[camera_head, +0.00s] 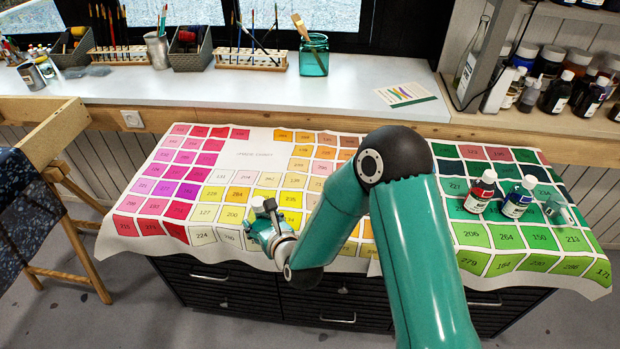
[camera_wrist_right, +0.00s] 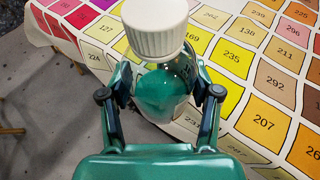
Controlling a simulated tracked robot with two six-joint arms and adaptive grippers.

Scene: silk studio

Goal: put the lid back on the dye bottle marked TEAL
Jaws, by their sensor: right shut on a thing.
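My right gripper (camera_head: 264,229) is over the front edge of the colour-chart cloth, left of the middle, in the head view. In the right wrist view its fingers (camera_wrist_right: 165,85) are closed on both sides of a clear bottle with teal liquid (camera_wrist_right: 165,98). A white ribbed lid (camera_wrist_right: 155,30) is at the top of this bottle and hides its mouth; whether it is fully seated I cannot tell. The lid also shows small above the gripper in the head view (camera_head: 258,204). No TEAL lettering is readable. My left gripper is not in view.
A red bottle (camera_head: 481,191) and a blue bottle (camera_head: 518,197), both with white caps, stand on the green patches at right. A small teal-and-white object (camera_head: 560,209) lies beside them. My right arm crosses the cloth's middle. The cloth's left side (camera_head: 254,155) is clear.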

